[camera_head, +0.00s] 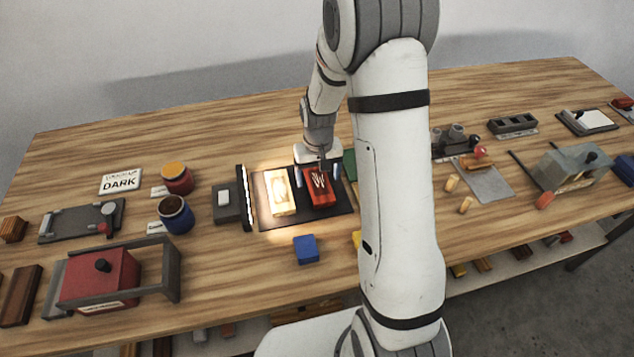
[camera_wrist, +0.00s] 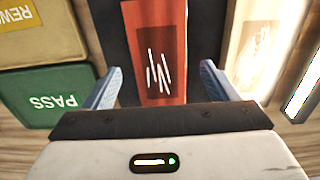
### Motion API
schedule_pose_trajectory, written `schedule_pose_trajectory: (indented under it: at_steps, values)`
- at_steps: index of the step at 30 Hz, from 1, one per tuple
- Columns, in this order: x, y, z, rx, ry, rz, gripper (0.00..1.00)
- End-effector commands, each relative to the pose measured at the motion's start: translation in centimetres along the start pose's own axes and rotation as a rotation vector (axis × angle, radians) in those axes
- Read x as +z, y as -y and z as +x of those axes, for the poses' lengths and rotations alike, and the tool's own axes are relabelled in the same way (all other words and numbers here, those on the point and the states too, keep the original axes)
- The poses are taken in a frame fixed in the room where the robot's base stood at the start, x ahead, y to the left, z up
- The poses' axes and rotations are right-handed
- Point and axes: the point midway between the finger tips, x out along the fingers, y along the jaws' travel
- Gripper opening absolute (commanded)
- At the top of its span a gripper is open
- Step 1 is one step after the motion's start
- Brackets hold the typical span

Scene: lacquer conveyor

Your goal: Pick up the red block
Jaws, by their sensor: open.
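The red block (camera_head: 319,187) lies on a dark mat (camera_head: 297,220) near the middle of the table, with white scratch-like marks on its top. In the wrist view the red block (camera_wrist: 158,45) sits between the two fingers, with a gap on each side. My gripper (camera_head: 321,174) is open, pointing down over the block. In the wrist view my gripper (camera_wrist: 160,85) shows both blue-grey fingers apart, with nothing held.
A brightly lit pale block (camera_head: 280,194) lies left of the red block, beside an upright lamp bar (camera_head: 246,199). A green PASS bin (camera_wrist: 55,95) and a yellow REWORK bin (camera_wrist: 40,30) stand on the other side. A blue block (camera_head: 306,249) lies in front of the mat.

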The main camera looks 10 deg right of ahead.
Motion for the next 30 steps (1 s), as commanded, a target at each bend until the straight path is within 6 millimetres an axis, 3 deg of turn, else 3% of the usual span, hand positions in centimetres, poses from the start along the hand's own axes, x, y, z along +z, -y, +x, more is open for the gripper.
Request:
schedule_pose_trajectory:
  at_steps: [4, 12, 30]
  values:
    - [0.1, 0.0, 1.5, 0.0, 0.002, 0.0, 0.8]
    - [0.0, 0.0, 1.8, 0.0, 0.0, -0.001, 0.8]
    - [0.0, 0.1, 1.8, 0.0, 0.0, -0.002, 0.31]
